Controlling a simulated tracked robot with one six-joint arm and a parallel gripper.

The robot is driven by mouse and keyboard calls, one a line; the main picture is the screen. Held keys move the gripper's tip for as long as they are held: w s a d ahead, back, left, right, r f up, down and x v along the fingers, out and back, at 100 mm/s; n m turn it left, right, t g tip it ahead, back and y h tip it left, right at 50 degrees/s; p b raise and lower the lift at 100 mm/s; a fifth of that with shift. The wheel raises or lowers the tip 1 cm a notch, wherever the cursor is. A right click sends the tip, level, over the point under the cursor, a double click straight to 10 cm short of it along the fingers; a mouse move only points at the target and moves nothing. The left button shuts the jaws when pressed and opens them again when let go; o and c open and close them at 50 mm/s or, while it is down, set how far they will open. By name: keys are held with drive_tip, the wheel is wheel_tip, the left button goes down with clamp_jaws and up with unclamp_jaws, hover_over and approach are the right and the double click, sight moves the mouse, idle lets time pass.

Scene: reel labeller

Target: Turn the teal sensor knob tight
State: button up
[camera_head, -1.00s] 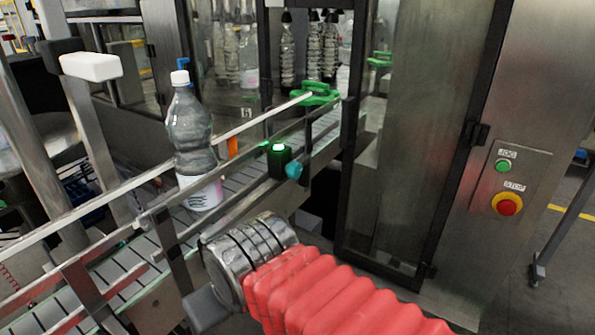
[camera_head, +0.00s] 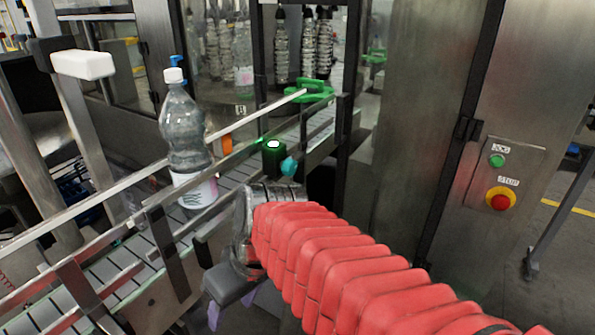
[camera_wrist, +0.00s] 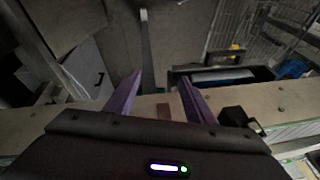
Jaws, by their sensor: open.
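I cannot make out the teal knob in the wrist view.
A labelled bottle (camera_head: 187,140) stands on the conveyor (camera_head: 225,182) between metal rails. A green star wheel (camera_head: 310,90) is at the conveyor's far end. A panel with a green button and a red stop button (camera_head: 500,200) is at right. Open floor lies at far right.

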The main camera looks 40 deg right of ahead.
drive_tip(key=d+y, duration=0.1)
drive_tip(key=n+t+y, duration=0.2)
drive_tip(key=t, duration=1.2)
approach(294, 169)
drive_tip(key=v, duration=0.5)
drive_tip(key=shift+a, duration=0.2)
drive_tip(key=shift+w, duration=0.1)
drive_tip(key=shift+x, duration=6.8)
drive_tip(key=shift+c, duration=0.3)
